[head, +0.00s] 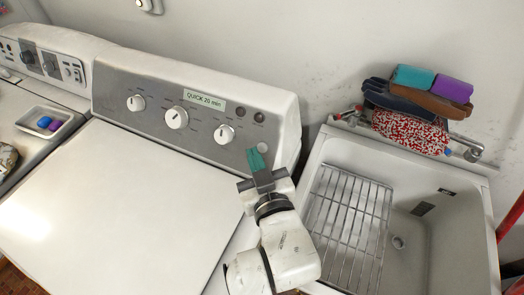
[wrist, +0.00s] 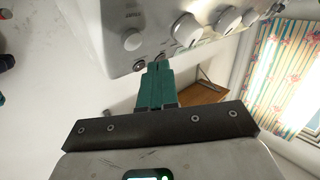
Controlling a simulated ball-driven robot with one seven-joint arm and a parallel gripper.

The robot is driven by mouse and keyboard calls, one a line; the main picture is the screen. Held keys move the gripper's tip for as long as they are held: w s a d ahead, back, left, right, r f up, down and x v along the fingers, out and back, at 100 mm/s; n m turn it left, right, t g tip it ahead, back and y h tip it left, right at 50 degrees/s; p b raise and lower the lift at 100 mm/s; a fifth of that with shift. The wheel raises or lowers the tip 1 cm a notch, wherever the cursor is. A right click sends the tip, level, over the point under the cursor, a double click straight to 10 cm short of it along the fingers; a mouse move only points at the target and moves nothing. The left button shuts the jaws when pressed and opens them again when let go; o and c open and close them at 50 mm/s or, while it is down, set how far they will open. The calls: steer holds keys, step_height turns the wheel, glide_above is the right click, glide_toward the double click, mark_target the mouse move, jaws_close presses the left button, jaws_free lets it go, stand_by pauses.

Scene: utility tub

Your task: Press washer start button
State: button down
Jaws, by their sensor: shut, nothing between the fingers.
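The washer (head: 110,190) has a grey control panel with three white knobs and a "QUICK 20 min" label. A plain pale round button (head: 262,147), probably the start button, is at the panel's right end, below two small dark buttons (head: 259,118). My gripper (head: 255,152) has teal fingers, shut and empty, with tips just left of the pale button in the head view. In the wrist view the panel appears upside down. The pale button (wrist: 132,40) is up and left of the shut fingertips (wrist: 157,66), which overlap the panel edge near the dark buttons (wrist: 161,57). Contact cannot be told.
A utility tub (head: 440,240) with a wire rack (head: 350,215) stands right of the washer. Gloves, sponges and a red-white cloth (head: 410,130) lie at its back, by the tap. Another machine with a tray (head: 48,122) is at left. The washer lid is clear.

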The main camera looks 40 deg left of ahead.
steer(key=shift+w+a+f, duration=0.2)
steer(key=shift+w+f, duration=0.25)
steer(key=shift+w, duration=0.35)
steer(key=shift+w+f+b, duration=0.1)
steer(key=shift+b, duration=0.25)
stand_by(1.3)
steer(key=shift+w+f, duration=0.1)
steer(key=shift+w, duration=0.15)
steer(key=shift+w+a+f+b, duration=0.15)
steer(key=shift+w+f+b, duration=0.05)
steer(key=shift+w+b, duration=0.15)
stand_by(0.7)
steer(key=shift+s+r, duration=0.1)
steer(key=shift+s, duration=0.05)
steer(key=shift+s+d+r+p, duration=0.2)
steer(key=shift+s+r+p, duration=0.15)
steer(key=shift+s+p, duration=0.25)
